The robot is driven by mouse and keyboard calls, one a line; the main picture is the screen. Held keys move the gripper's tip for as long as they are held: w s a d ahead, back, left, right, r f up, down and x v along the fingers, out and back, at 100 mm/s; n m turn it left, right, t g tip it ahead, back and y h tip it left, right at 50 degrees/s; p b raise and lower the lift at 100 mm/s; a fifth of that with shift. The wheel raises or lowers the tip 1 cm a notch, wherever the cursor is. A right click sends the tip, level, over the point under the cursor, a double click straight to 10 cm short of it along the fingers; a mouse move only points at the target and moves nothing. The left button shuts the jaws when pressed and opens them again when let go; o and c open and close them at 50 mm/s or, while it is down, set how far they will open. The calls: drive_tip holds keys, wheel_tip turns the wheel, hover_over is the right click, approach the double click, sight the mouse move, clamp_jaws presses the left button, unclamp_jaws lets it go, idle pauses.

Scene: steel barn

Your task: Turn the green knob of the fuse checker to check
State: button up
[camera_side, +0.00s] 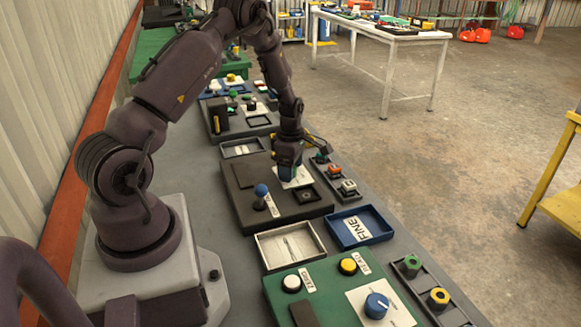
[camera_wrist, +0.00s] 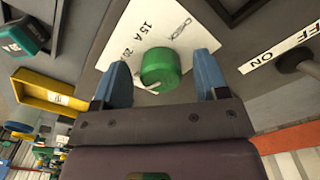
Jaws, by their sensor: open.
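A pale pointer on the knob's near edge points to the lower left in the wrist view. My gripper (camera_wrist: 163,78) is open, one blue finger on each side of the knob, with gaps showing. In the side view my gripper (camera_side: 290,172) points down over the dial plate (camera_side: 297,178) of the dark brown fuse checker (camera_side: 238,185) and hides the knob.
A blue-topped lever (camera_side: 262,190) stands on the same box beside an "OFF ON" label (camera_wrist: 280,52). A dark recess (camera_side: 307,195) lies right of the dial. A rack with coloured fuses (camera_side: 348,187), a blue FINE tray (camera_side: 362,228) and a green panel (camera_side: 330,312) are close by.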

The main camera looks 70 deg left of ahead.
drive_tip(key=c, duration=0.9)
